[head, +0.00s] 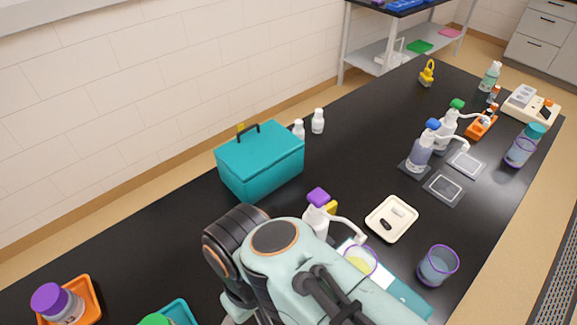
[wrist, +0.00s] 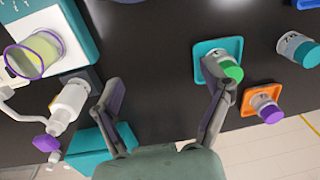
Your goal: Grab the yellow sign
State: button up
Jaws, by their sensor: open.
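No yellow sign can be made out for certain. In the head view a small upright yellow object (head: 427,73) with a loop-like top stands at the far end of the black bench. A yellow patch (head: 332,207) shows behind the purple-capped dispenser (head: 317,218), and a yellow bit (head: 240,128) shows behind the teal box (head: 262,160); I cannot tell what either is. My gripper (wrist: 168,88) is open and empty in the wrist view, above bare bench between the dispenser and the green-capped container (wrist: 230,68). No yellow sign shows between its fingers. In the head view my arm hides the fingers.
The green-capped container sits on a teal tray (wrist: 207,48), beside a purple-capped jar on an orange tray (wrist: 248,93). The teal box (wrist: 90,150) also shows in the wrist view. Several bottles and an orange rack (head: 481,125) crowd the far right.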

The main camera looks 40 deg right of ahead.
jog(key=w+d+r+m+t+h, duration=0.1)
jog(key=w+d+r+m+t, duration=0.15)
jog(key=w+m, duration=0.55)
jog(key=w+d+r+m+t, duration=0.1)
jog(key=w+r+m, duration=0.2)
jog(key=w+m, duration=0.5)
jog(key=w+d+f+m+h, duration=0.1)
jog(key=w+d+f+m, duration=0.25)
jog(key=d+m, duration=0.35)
jog(key=w+d+f+m+h, duration=0.1)
jog(key=w+d+f+m, duration=0.1)
jog(key=w+d+m, duration=0.45)
jog(key=m+g+y, duration=0.2)
jog(key=m+g, duration=0.2)
jog(key=m, duration=0.4)
send_near(330, 205)
jog(key=shift+t, duration=0.25)
jog(key=f, duration=0.6)
jog(key=shift+s+d+f, duration=0.15)
jog(key=shift+s+f, duration=0.05)
notch_tip(330, 205, down, 5)
jog(key=shift+f, duration=0.65)
